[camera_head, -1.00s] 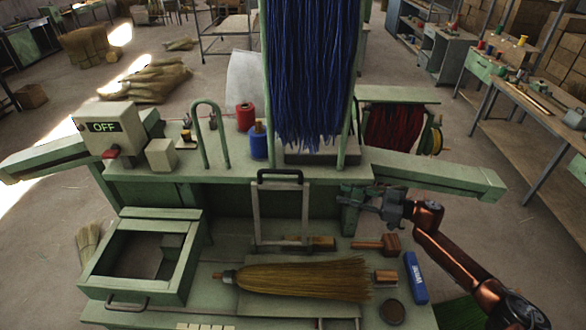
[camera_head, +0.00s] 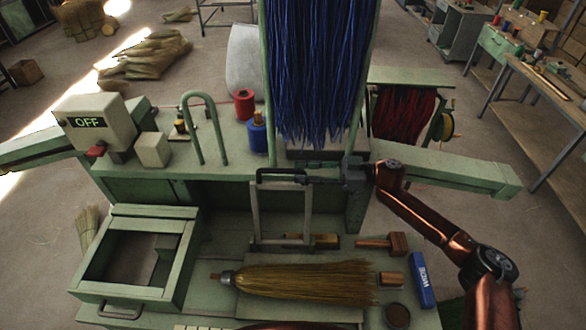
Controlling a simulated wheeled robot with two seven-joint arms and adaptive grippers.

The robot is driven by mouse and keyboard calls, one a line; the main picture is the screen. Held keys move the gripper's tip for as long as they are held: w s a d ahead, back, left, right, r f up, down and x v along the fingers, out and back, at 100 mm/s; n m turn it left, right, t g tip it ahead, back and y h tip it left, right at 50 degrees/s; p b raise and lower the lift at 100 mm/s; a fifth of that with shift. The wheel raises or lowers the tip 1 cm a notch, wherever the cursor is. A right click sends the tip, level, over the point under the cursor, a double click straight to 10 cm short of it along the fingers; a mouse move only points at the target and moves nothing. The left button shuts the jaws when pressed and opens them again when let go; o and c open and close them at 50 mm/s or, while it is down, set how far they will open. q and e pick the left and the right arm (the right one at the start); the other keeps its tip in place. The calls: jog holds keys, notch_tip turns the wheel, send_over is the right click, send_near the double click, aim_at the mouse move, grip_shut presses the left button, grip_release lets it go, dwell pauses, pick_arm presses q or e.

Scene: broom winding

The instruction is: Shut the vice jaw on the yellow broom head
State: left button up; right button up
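The yellow broom head (camera_head: 300,280) lies flat on the green bench, its bristles fanning right and its metal collar at the left. Behind it stands an upright grey frame (camera_head: 254,215) with a black handle (camera_head: 280,172) on top, which looks like the vice jaw. It stands raised, apart from the bristles. My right gripper (camera_head: 308,179) reaches in from the right, its fingertips at the handle's right end. I cannot tell whether they touch or close on it. My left gripper is not in view.
A wooden mallet (camera_head: 385,243), a blue box (camera_head: 421,280) and a dark round tin (camera_head: 397,315) lie right of the broom. An open green box frame (camera_head: 105,288) sits at left. Blue strands (camera_head: 318,80) hang behind the handle. An OFF switch box (camera_head: 95,125) stands back left.

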jog(key=a, duration=0.3)
jog(key=shift+w+a, duration=0.1)
jog(key=shift+w, duration=0.05)
jog(key=shift+f, duration=0.1)
jog(key=c, duration=0.6)
jog(key=shift+c, duration=1)
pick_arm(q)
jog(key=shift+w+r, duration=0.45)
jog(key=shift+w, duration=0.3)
pick_arm(e)
grip_shut()
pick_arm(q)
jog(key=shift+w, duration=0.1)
